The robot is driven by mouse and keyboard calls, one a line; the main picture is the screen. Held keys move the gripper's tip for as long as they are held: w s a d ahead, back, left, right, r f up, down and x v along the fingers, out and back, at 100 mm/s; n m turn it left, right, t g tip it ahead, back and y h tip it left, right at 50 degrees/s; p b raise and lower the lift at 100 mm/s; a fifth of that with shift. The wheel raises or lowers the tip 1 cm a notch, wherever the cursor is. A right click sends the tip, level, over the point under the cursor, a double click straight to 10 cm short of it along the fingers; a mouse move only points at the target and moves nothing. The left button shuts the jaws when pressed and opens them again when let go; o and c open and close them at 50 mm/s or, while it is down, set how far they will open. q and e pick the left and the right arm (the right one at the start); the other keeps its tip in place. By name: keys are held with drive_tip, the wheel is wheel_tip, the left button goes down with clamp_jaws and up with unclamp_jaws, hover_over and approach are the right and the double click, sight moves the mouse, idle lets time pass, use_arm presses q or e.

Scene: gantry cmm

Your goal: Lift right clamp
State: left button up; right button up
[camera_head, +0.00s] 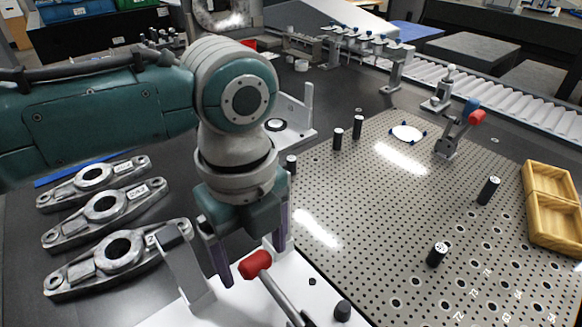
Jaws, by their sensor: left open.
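My left gripper (248,258) points down in the middle of the view, with its two purple fingers apart. A clamp lever (281,296) with a red knob (256,264) stands at the front, over a white plate. The red knob shows between the two fingertips in the picture. I cannot tell whether a finger touches it. The lower end of the lever runs out of the bottom edge. Another clamp (449,143), with a red and blue handle, stands on the perforated plate at the back right. My right gripper is not in view.
Several metal castings (105,206) lie at the left. The perforated plate (385,225) fills the right side and carries several upright black pins (488,190). A wooden tray (553,205) sits at the right edge. A grey bracket (184,266) stands left of my gripper.

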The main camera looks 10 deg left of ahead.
use_arm(q)
drive_tip(key=shift+f, duration=0.25)
clamp_jaws()
idle(0.6)
